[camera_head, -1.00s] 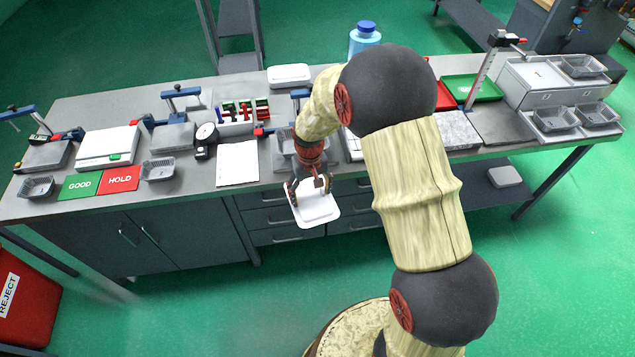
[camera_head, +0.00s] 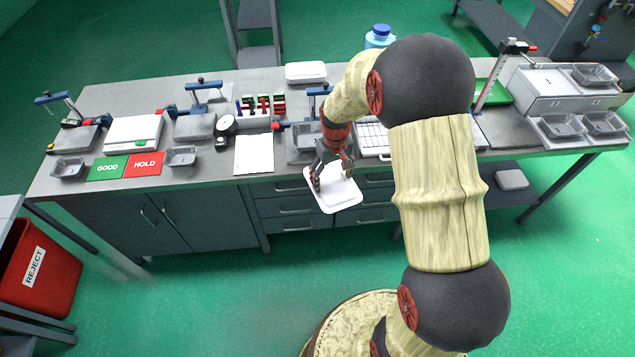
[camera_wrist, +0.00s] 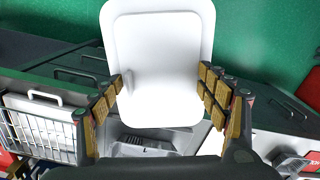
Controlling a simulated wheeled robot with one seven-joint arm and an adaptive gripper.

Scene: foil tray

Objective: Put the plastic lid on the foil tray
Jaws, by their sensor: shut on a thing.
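The white plastic lid (camera_head: 341,196) is a rounded rectangle with a raised rim. My gripper (camera_head: 332,178) is shut on it and holds it in front of the table's front edge, over the drawers. In the wrist view the lid (camera_wrist: 160,50) sits between the two finger pads of my gripper (camera_wrist: 162,82). A grey foil tray (camera_head: 303,142) is on the table just behind my gripper, beside a blue clamp stand, and is partly hidden by my wrist. In the wrist view a grey tray (camera_wrist: 145,142) shows partly below the lid.
Other small grey trays stand at the left (camera_head: 68,168), by the HOLD mat (camera_head: 181,157) and at the right (camera_head: 565,127). Another white lid-like piece (camera_head: 306,72) lies at the table's back. A wire basket (camera_wrist: 40,130) shows in the wrist view. A red REJECT bin (camera_head: 45,270) stands lower left.

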